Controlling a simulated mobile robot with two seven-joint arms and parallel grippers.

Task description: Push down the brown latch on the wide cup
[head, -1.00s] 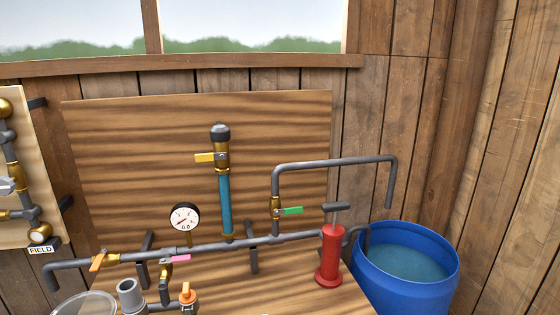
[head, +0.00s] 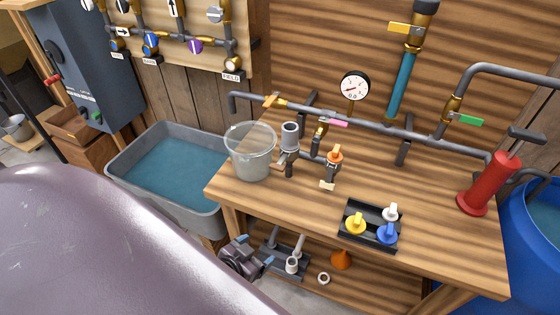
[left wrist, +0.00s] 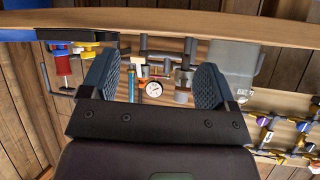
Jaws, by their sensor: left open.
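A grey upright cup (head: 290,137) stands on the pipe fitting at the bench's left side, right of the clear bucket. Small pale tan pieces show low beside it; I cannot tell for certain which is the brown latch. A tan tab (head: 327,185) shows below the orange-handled valve (head: 335,155). My left gripper (head: 252,254) is open and empty, below and in front of the bench's front edge, well apart from the cup. In the left wrist view its two fingers (left wrist: 155,72) stand wide apart, with the gauge and pipework beyond them. My right gripper is not in view.
The clear bucket (head: 250,165) stands at the bench's left end. A black tray (head: 370,238) with white, yellow and blue handles lies near the front edge. A red pump (head: 487,185) stands at right. A grey water tub (head: 125,165) is left of the bench.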

